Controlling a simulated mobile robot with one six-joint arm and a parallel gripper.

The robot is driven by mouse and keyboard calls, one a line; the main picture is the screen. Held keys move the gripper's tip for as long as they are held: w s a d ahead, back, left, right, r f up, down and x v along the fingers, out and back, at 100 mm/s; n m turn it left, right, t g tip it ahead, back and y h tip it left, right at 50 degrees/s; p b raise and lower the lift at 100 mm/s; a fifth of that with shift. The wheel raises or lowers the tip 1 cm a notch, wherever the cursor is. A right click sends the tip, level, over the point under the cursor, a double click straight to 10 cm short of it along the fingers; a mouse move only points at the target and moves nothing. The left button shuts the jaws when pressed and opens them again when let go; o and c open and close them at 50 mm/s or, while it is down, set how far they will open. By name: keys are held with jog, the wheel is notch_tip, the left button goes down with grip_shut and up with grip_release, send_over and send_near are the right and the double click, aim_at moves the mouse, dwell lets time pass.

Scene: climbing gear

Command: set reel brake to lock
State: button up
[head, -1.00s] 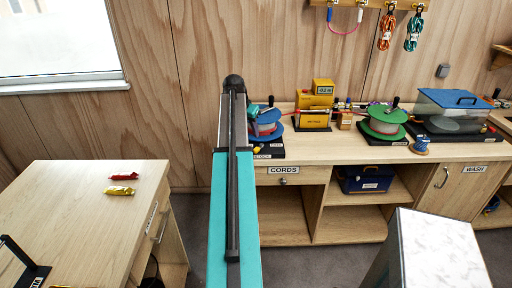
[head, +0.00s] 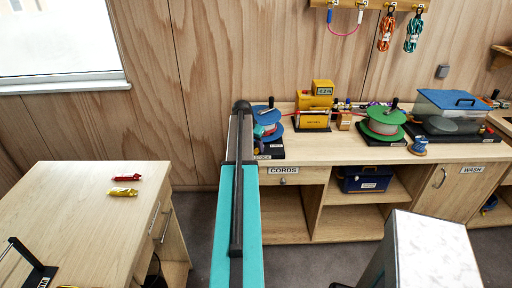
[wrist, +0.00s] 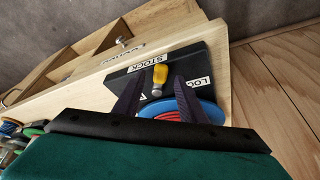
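The blue reel (head: 268,122) stands on a black base (head: 274,154) at the left end of the back bench. In the wrist view the base (wrist: 205,62) carries a white STOCK label and a partly covered label starting LOC. A yellow-handled brake lever (wrist: 160,75) rises by the STOCK label; the blue reel's rim (wrist: 207,108) is behind the fingers. My gripper (wrist: 157,88) is open, its dark fingers either side of the lever with gaps on both sides. Contact cannot be told. In the head view my arm hides most of the gripper.
A yellow meter (head: 314,118) and a green reel (head: 384,122) stand to the right on the bench, with a lidded clear tub (head: 455,112) beyond. A side table (head: 70,215) at left holds red and yellow packets. A pale block (head: 435,250) stands front right.

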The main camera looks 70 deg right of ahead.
jog(key=shift+x, duration=0.8)
jog(key=shift+c, duration=0.3)
grip_shut()
jog(key=shift+w+f, duration=0.1)
jog(key=shift+w+d+m+b, duration=0.15)
jog(key=shift+w+m+b, duration=0.05)
jog(key=shift+m+b, duration=0.4)
jog(key=shift+w+d+m+g+y+b, duration=0.1)
jog(key=shift+w+m+g+y+b, duration=0.2)
jog(key=shift+m+g+b, duration=0.3)
